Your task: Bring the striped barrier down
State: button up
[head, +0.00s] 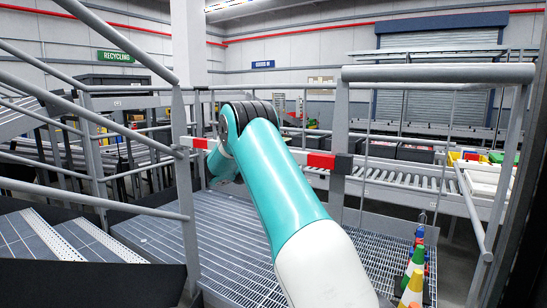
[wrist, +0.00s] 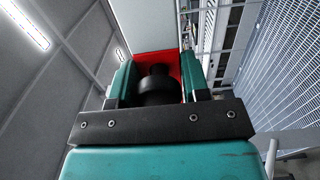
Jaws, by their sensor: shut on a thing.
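The striped barrier (head: 321,160), a red and white bar, runs nearly level across the gap in the railing in the head view. Its right end meets a dark bracket (head: 343,164) on a grey post; its middle is hidden behind my arm. In the wrist view, its red and white face (wrist: 140,62) lies just beyond a round black knob (wrist: 157,90). My gripper (wrist: 157,76) is shut on this knob, one teal finger on each side.
Grey railings and posts (head: 184,180) stand left and right of the grated floor (head: 235,240). Stairs (head: 50,240) are at the lower left. Striped cones (head: 411,290) stand at the lower right. A roller conveyor (head: 400,180) with bins lies behind the railing.

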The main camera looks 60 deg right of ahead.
jog(key=shift+s+f, duration=0.1)
jog(key=shift+f, duration=0.2)
jog(key=o, duration=0.8)
jog(key=shift+d, duration=0.1)
jog(key=shift+a+b, duration=4.55)
jog(key=shift+a, duration=4.2)
